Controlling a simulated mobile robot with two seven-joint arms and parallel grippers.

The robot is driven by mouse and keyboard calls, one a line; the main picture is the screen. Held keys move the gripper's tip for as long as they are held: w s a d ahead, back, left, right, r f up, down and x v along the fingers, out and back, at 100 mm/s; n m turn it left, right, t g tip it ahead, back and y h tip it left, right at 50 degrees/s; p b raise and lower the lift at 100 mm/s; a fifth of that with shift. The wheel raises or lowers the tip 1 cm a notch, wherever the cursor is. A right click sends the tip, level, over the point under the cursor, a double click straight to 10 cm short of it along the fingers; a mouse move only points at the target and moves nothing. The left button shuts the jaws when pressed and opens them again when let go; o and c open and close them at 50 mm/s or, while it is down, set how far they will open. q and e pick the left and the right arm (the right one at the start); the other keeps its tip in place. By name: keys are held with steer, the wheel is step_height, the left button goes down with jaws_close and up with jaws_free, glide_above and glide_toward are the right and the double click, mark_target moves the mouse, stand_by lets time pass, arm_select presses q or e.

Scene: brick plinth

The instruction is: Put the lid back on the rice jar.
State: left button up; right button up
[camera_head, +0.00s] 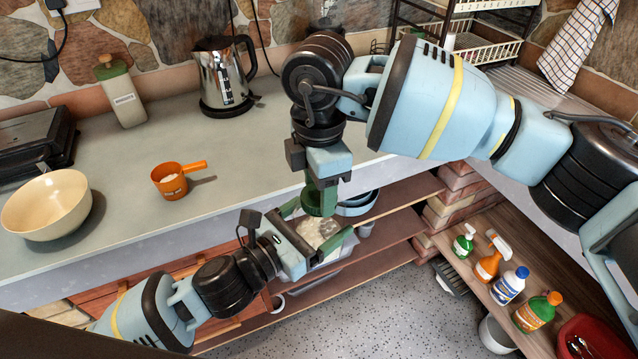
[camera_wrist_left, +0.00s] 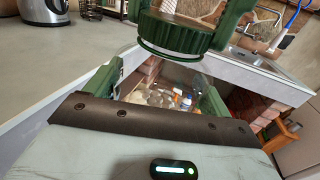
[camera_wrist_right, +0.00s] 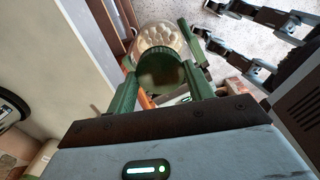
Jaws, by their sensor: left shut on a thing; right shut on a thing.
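The clear rice jar (camera_head: 318,232), with pale contents, is held in front of the counter edge by my left gripper (camera_head: 316,225), its fingers on either side. The jar also shows between those fingers in the left wrist view (camera_wrist_left: 160,93). My right gripper (camera_head: 320,190) is shut on the round green lid (camera_head: 319,204), above the jar's mouth in the head view. The lid also shows in the left wrist view (camera_wrist_left: 172,36). In the right wrist view the lid (camera_wrist_right: 161,72) partly covers the jar (camera_wrist_right: 160,42). I cannot tell whether lid and jar touch.
On the counter (camera_head: 130,215) stand a cream bowl (camera_head: 46,208), an orange measuring cup (camera_head: 172,187), a kettle (camera_head: 223,80) and a green-capped bottle (camera_head: 122,95). Open shelves (camera_head: 400,230) lie below and behind the jar. Several cleaning bottles stand at the right.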

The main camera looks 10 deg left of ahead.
steer(key=m, duration=0.4)
steer(key=shift+m, duration=0.4)
steer(key=o, duration=0.9)
steer(key=shift+o, duration=0.2)
steer(key=shift+r, duration=0.1)
steer(key=shift+r, duration=2.2)
steer(key=shift+c, duration=0.4)
